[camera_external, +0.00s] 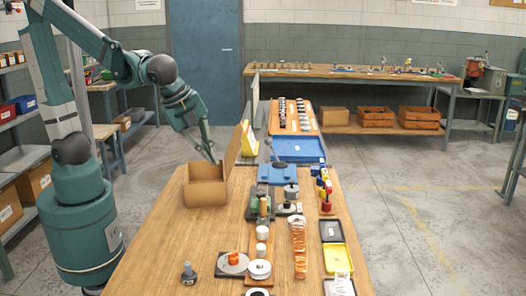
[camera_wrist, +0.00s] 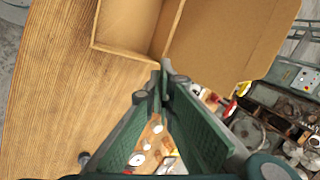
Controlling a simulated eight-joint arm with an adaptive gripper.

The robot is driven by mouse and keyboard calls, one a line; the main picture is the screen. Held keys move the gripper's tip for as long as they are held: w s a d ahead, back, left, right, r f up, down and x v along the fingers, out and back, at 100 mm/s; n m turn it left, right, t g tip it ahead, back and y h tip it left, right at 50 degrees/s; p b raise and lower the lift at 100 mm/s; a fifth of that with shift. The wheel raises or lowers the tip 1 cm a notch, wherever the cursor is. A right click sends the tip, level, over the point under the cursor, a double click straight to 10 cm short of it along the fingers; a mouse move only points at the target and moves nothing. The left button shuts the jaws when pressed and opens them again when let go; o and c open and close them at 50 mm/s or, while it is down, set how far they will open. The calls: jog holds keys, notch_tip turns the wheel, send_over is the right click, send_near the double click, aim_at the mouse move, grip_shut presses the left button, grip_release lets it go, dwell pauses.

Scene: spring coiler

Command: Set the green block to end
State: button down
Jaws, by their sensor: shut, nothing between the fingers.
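A small green block-like body (camera_external: 260,207) stands among the fixtures on the wooden table, with an orange-brown upright piece at its top. It is small in the outside view, and I cannot tell whether it slides or which end is meant. My gripper (camera_external: 213,160) is above the table at the open cardboard box, left of and behind the green body and apart from it. In the wrist view my gripper (camera_wrist: 163,70) has its green-grey fingers closed at the tips with nothing between them. I cannot pick out the green block surely in the wrist view.
The cardboard box (camera_external: 206,193), its flap raised, stands at the table's left; it also shows in the wrist view (camera_wrist: 128,24). Orange springs (camera_external: 298,247), white rolls (camera_external: 259,270) and a yellow tray (camera_external: 335,257) crowd the near right. The near-left wooden top (camera_external: 165,255) is mostly clear.

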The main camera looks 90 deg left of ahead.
jog(key=w+d+m+y+p, duration=0.1)
jog(key=w+d+m+p, duration=0.1)
jog(key=d, duration=0.3)
jog(key=w+d+f+m+y+p, duration=0.1)
jog(key=w+d+m+y+p, duration=0.1)
jog(key=d+m, duration=0.3)
jog(key=w+d+f+m+y+p, duration=0.1)
jog(key=w+d+m+p, duration=0.3)
jog(key=d, duration=0.3)
jog(key=shift+y, duration=0.3)
jog(key=shift+w+d, duration=0.1)
jog(key=shift+w+f, duration=0.1)
jog(key=shift+f, duration=0.05)
dwell(0.3)
jog(key=b, duration=0.1)
send_near(256, 205)
jog(key=f, duration=0.2)
jog(key=a+f, duration=0.1)
jog(key=shift+w+a+f, duration=0.1)
jog(key=shift+w+f, duration=0.05)
jog(key=shift+w, duration=0.15)
jog(key=shift+w+a+f, duration=0.1)
jog(key=shift+w+a, duration=0.15)
jog(key=shift+a, duration=0.25)
jog(key=shift+w+a+f, duration=0.1)
jog(key=shift+w+a, duration=0.15)
jog(key=shift+a, duration=0.25)
jog(key=shift+a, duration=0.1)
